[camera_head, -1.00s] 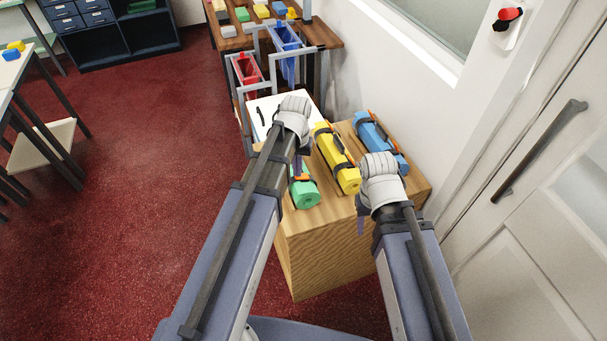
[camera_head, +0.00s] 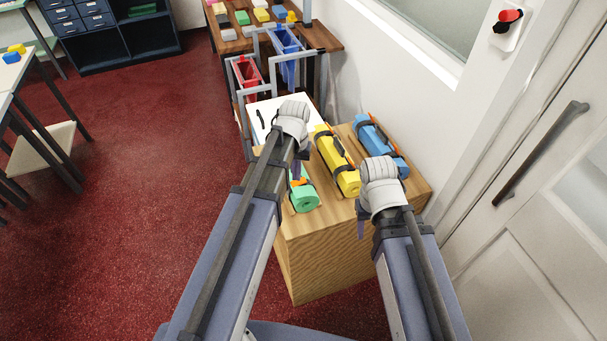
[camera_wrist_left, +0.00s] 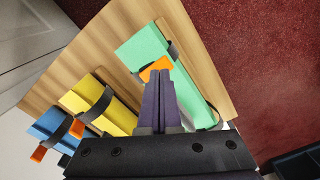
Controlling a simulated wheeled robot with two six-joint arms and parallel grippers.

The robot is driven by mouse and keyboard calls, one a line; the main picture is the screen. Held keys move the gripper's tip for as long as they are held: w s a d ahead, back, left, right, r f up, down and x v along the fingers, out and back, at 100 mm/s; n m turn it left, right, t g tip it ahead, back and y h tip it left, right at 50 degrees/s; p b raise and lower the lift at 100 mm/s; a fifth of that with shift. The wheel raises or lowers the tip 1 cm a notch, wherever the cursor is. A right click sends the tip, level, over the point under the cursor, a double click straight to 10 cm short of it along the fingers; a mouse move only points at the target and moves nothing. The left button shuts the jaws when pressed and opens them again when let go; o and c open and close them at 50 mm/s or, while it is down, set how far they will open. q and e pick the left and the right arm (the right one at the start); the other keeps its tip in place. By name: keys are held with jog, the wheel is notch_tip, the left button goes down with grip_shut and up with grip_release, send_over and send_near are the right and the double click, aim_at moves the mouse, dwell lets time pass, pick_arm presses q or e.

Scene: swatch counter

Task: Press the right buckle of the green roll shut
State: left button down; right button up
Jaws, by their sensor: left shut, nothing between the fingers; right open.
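The green roll (camera_head: 305,198) lies on the wooden counter, partly hidden by my left arm in the head view. In the left wrist view the green roll (camera_wrist_left: 149,45) shows a dark strap and a raised orange buckle (camera_wrist_left: 155,68). My left gripper (camera_wrist_left: 156,84) is shut and empty, its purple fingertips over the roll just beside that buckle. I cannot tell whether they touch it. In the head view the left gripper (camera_head: 297,174) is mostly hidden behind its wrist. My right gripper (camera_head: 361,228) hangs at the counter's front edge, right of the yellow roll, open and mostly hidden.
A yellow roll (camera_head: 332,153) and a blue roll (camera_head: 368,134) with orange buckles lie to the right of the green one. A wall and door (camera_head: 565,150) close the right side.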

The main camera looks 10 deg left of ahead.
pick_arm(q)
notch_tip(320, 180, up, 7)
jog(key=p, duration=0.6)
jog(key=s+d+m+y, duration=0.1)
jog(key=s+d+m, duration=0.3)
jog(key=s+d, duration=0.7)
jog(key=s, duration=0.3)
jog(key=shift+m, duration=0.3)
